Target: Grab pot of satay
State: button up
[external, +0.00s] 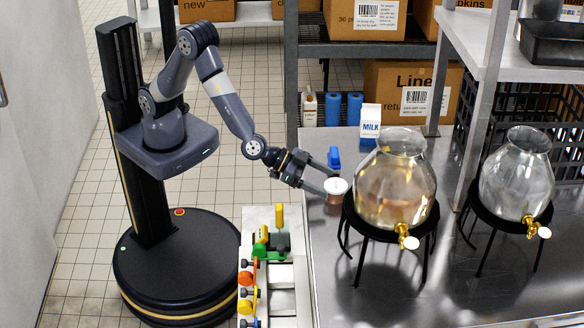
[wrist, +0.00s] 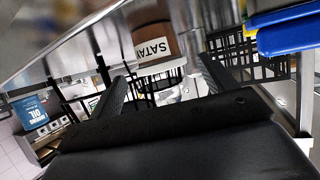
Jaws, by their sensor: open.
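The pot of satay (external: 334,199) is a small brown pot with a white lid, standing on the steel counter (external: 345,290) left of the nearer glass jar. In the wrist view the pot (wrist: 150,18) shows its SATAY label, ahead of and between my two fingers. My gripper (external: 329,182) is open and reaches over the counter's left edge, its fingertips at the pot. The gripper (wrist: 163,72) also shows in the wrist view with its fingers spread. I cannot tell whether either finger touches the pot.
A large glass dispenser (external: 395,185) on a black stand with a gold tap is close right of the pot. A second dispenser (external: 516,180) stands farther right. A blue object (external: 334,157) and a milk carton (external: 371,122) are behind.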

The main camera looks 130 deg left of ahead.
aim_at(335, 185)
jog(key=shift+p+x, duration=0.4)
jog(key=shift+x, duration=1.75)
jog(key=shift+r, duration=0.2)
jog(key=shift+c, duration=0.6)
jog(key=c, duration=0.8)
jog(key=shift+r, duration=0.1)
